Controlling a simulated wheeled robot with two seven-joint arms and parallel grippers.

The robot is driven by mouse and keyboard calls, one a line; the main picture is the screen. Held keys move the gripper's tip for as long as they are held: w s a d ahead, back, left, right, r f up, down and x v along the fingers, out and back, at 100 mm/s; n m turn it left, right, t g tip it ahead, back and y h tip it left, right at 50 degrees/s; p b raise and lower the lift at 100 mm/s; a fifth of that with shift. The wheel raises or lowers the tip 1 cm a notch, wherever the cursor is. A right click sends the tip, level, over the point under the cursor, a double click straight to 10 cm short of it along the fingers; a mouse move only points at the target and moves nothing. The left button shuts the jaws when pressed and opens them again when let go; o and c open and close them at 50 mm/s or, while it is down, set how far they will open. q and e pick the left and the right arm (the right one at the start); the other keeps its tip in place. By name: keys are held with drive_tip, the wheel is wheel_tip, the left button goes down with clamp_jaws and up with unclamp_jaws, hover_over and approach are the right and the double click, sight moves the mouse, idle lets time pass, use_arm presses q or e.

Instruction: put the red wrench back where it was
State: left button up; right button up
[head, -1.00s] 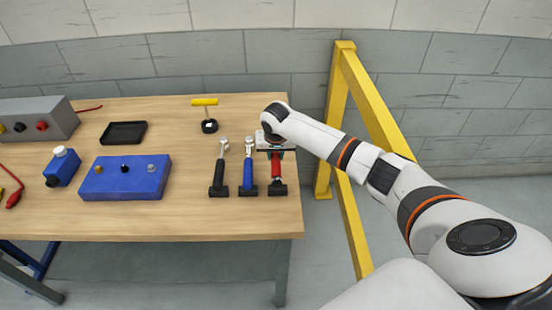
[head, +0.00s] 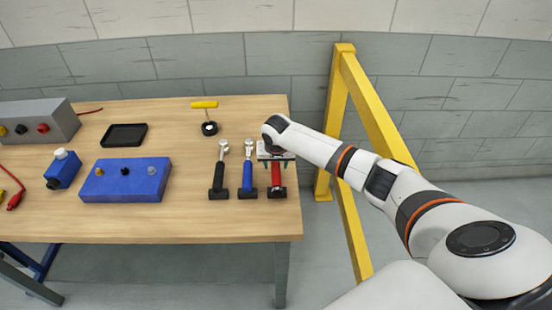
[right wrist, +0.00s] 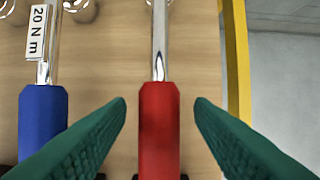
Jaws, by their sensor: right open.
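The red wrench (head: 276,176) lies in a black holder at the right end of a row of three wrenches on the wooden table. In the right wrist view its red handle (right wrist: 159,125) and metal shaft run between my fingers, with a gap on each side. My right gripper (right wrist: 160,108) is open around the handle and does not touch it. In the head view the right gripper (head: 275,156) covers the wrench's head. My left gripper is not in view.
A blue wrench (head: 247,175) with a "20 N m" label lies close on the left, then a black wrench (head: 218,177). A blue box (head: 125,183), black tray (head: 125,135) and yellow-handled tool (head: 205,106) lie further left. A yellow frame (head: 340,120) stands right of the table.

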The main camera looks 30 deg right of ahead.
drive_tip(key=v, duration=1.1)
drive_tip(key=shift+r+b, duration=0.4)
drive_tip(key=shift+b, duration=0.05)
